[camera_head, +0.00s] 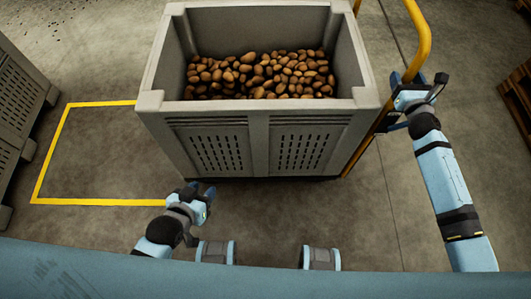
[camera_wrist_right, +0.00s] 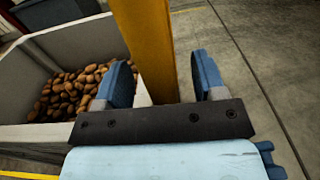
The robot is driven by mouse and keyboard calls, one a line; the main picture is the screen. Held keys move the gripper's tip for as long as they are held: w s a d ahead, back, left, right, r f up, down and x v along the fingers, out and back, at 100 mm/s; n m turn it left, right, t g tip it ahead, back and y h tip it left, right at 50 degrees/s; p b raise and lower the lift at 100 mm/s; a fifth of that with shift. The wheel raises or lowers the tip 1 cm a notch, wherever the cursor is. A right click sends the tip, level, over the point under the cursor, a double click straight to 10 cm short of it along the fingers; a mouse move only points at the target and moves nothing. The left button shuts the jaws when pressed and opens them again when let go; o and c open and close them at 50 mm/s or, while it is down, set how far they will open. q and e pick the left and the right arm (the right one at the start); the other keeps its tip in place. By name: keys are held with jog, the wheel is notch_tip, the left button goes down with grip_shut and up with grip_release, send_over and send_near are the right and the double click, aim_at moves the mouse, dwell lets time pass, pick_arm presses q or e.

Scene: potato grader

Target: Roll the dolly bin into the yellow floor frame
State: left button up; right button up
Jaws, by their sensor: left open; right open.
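The grey dolly bin (camera_head: 259,148), full of brown potatoes (camera_head: 262,75), stands at the centre of the head view. Its yellow push handle (camera_head: 421,40) rises at the right side. The yellow floor frame (camera_head: 98,202) lies to the left of the bin; its right end is hidden by the bin and my left gripper. My right gripper (camera_head: 418,88) is open at the handle. In the right wrist view, the yellow handle post (camera_wrist_right: 147,45) stands between the two spread fingers. My left gripper (camera_head: 201,192) is open and empty, low in front of the bin's front wall.
Another grey slatted crate (camera_head: 20,100) stands at the far left, just beyond the frame. A wooden pallet (camera_head: 518,95) is at the right edge. The floor inside the visible part of the frame is bare, and the concrete right of the handle is clear.

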grip_shut()
jog(key=s+a+b, duration=0.1)
jog(key=s+a, duration=0.1)
jog(key=a, duration=2.5)
jog(key=shift+a+b, duration=0.2)
jog(key=shift+b, duration=0.15)
dwell(0.5)
